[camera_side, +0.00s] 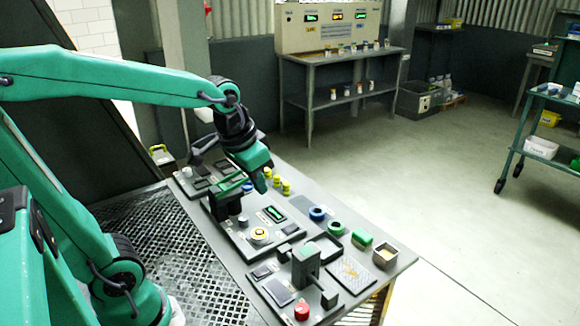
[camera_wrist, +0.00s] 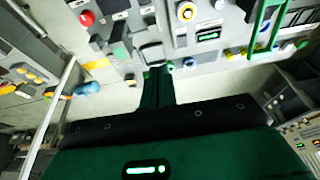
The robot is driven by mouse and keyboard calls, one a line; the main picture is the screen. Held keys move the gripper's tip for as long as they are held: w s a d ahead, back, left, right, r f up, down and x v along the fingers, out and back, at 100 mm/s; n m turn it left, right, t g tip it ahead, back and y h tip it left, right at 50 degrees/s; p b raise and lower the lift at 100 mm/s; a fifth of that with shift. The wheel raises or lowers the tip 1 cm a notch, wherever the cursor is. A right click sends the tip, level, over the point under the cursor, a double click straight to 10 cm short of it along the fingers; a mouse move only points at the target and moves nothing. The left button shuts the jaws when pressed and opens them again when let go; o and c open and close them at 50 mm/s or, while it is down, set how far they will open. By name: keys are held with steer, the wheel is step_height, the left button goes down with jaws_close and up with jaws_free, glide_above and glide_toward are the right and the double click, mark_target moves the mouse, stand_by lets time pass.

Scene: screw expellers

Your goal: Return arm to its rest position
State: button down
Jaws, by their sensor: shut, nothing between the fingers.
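My green arm reaches in from the left in the side view. My gripper (camera_side: 262,182) is shut and empty, pointing down above the grey work panel (camera_side: 222,236), near its back part. In the wrist view my gripper (camera_wrist: 158,72) shows as a dark green shape at the middle, with the panel (camera_wrist: 150,30) beyond it. I cannot tell whether the fingertips touch anything; they look raised above the panel.
The panel carries a red button (camera_side: 302,311), a yellow-ringed knob (camera_side: 260,235), a green block (camera_side: 362,239), a blue ring (camera_side: 317,213), several yellow pieces (camera_side: 286,188) and an open box (camera_side: 385,256). A dark upright fixture (camera_side: 306,266) stands near the front.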

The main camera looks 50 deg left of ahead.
steer(key=s+d+r+t, duration=0.1)
steer(key=s+d+t, duration=0.1)
steer(key=s, duration=0.5)
steer(key=shift+s+r, duration=0.15)
steer(key=shift+r, duration=0.1)
